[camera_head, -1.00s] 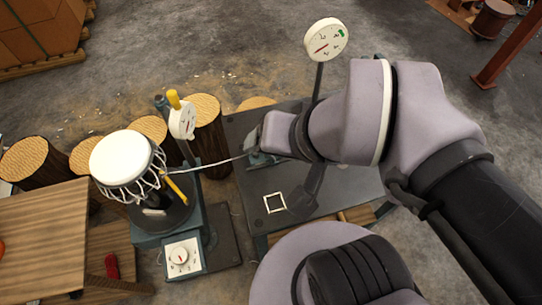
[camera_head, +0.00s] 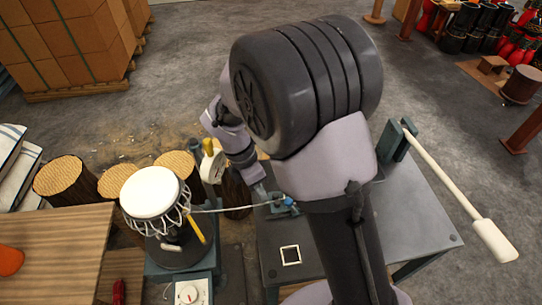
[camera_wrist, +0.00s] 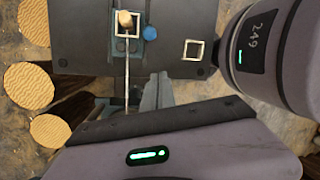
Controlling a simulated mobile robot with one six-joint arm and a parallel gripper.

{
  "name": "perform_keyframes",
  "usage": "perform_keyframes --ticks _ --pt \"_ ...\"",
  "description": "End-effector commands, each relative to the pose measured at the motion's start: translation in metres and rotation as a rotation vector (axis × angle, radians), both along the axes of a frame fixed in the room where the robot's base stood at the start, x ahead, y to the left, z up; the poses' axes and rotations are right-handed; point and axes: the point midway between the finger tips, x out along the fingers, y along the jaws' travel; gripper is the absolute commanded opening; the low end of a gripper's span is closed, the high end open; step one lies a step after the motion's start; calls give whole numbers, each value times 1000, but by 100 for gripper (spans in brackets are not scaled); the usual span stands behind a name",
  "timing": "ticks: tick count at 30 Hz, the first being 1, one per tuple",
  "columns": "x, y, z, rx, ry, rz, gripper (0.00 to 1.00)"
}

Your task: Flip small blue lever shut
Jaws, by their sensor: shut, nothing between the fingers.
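The small blue lever (camera_head: 288,201) sits on a clamp at the left edge of the dark metal table (camera_head: 415,225), where the cord (camera_head: 235,208) from the drum (camera_head: 150,193) ends. In the wrist view its rounded blue end (camera_wrist: 150,33) shows beside a white square frame and a tan peg. My gripper (camera_head: 262,188) is close to the lever, left of it in the head view, and appears apart from it. In the wrist view my gripper (camera_wrist: 160,78) is shut and empty, below the blue end. The lever's exact angle is too small to tell.
The taut cord runs close beside my gripper. A long white-handled lever (camera_head: 455,185) rises from the table's right. A white square outline (camera_head: 290,255) marks the tabletop. Log stools (camera_head: 68,185) stand left.

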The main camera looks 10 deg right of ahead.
Motion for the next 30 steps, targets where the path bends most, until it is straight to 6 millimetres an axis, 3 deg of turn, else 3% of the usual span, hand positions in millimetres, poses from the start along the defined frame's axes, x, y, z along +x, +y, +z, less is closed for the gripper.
perform_keyframes --ticks 3,14,28,29,30 --pt "2 2 -12 -10 34 78 0" --pt "1 1 -17 -11 37 82 0" --pt "-14 -24 -111 -10 38 78 0" --pt "-15 -25 -116 -10 38 78 0" --pt "-9 -32 -107 -9 33 76 0"
